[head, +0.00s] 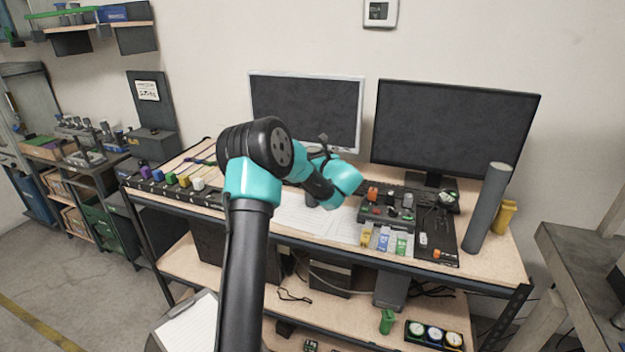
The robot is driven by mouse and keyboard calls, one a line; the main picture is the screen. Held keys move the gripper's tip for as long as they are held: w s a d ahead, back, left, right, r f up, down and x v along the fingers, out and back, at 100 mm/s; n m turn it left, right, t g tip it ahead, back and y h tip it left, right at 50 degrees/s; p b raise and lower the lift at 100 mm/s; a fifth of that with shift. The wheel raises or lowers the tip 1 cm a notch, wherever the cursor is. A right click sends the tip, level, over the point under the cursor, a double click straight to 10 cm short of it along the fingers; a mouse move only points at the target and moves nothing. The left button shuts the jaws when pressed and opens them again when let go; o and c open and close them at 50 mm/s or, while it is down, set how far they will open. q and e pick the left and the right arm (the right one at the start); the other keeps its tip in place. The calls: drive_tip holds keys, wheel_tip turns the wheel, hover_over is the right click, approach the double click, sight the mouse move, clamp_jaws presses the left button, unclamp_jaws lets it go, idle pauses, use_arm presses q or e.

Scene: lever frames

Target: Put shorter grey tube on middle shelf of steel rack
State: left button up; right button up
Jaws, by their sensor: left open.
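One grey tube (488,208) stands upright, slightly tilted in the picture, at the right end of the workbench. No second grey tube shows beside it, so I cannot compare lengths. My left arm rises through the middle of the view, and my left gripper (322,148) is over the bench in front of the left monitor, partly hidden by its own wrist. It is open, holds nothing visible, and is well to the left of the tube. My right gripper is not in view. Shelving with a dark frame (100,170) stands at the far left; I cannot tell whether it is the steel rack.
Two monitors (455,130) stand at the back of the workbench (490,262). A yellow container (504,217) is right behind the tube. A tool tray (437,220), papers and small coloured blocks lie on the bench. A lower shelf holds gauges (434,334). Floor is clear at left.

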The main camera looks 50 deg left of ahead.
use_arm(q)
drive_tip(key=shift+c, duration=0.2)
clamp_jaws()
idle(0.8)
drive_tip(key=shift+r, duration=0.1)
